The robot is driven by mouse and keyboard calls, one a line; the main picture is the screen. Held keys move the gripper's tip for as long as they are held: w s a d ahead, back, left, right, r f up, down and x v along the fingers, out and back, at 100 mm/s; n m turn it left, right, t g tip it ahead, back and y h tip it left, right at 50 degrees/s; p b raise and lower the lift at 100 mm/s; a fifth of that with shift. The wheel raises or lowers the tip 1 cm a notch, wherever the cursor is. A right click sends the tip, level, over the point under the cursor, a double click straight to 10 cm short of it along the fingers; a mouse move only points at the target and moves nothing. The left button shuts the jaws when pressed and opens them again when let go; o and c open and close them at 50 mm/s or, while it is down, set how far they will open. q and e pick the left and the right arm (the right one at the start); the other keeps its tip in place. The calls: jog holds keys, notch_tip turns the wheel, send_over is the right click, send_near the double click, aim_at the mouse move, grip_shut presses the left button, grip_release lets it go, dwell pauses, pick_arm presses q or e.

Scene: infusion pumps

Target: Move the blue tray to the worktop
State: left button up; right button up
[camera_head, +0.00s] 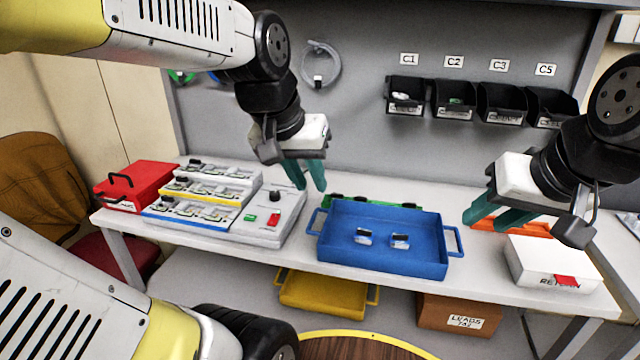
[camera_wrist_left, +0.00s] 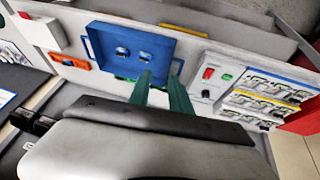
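The blue tray (camera_head: 380,243) sits on the white worktop (camera_head: 490,278) near its front edge, with a handle at each end and two small clear-and-dark items inside. It also shows in the left wrist view (camera_wrist_left: 152,48). My left gripper (camera_head: 313,180) hangs above the worktop behind the tray's left end, apart from it; its teal fingers are slightly spread and empty, as the left wrist view (camera_wrist_left: 162,82) also shows. My right gripper (camera_head: 490,218) is to the right of the tray, above the worktop, with its teal fingers apart and nothing visible between them.
A grey control box (camera_head: 262,222) and pump rack (camera_head: 200,192) stand left of the tray, with a red case (camera_head: 140,188) beyond. A white return box (camera_head: 550,265) and an orange tray (camera_head: 535,230) are right. A yellow tray (camera_head: 322,296) and a cardboard box (camera_head: 458,315) are below.

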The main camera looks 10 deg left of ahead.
pick_arm(q)
jog(key=shift+t, duration=0.7)
jog(key=s, duration=0.4)
jog(key=shift+d+f, duration=0.1)
jog(key=shift+d, duration=0.15)
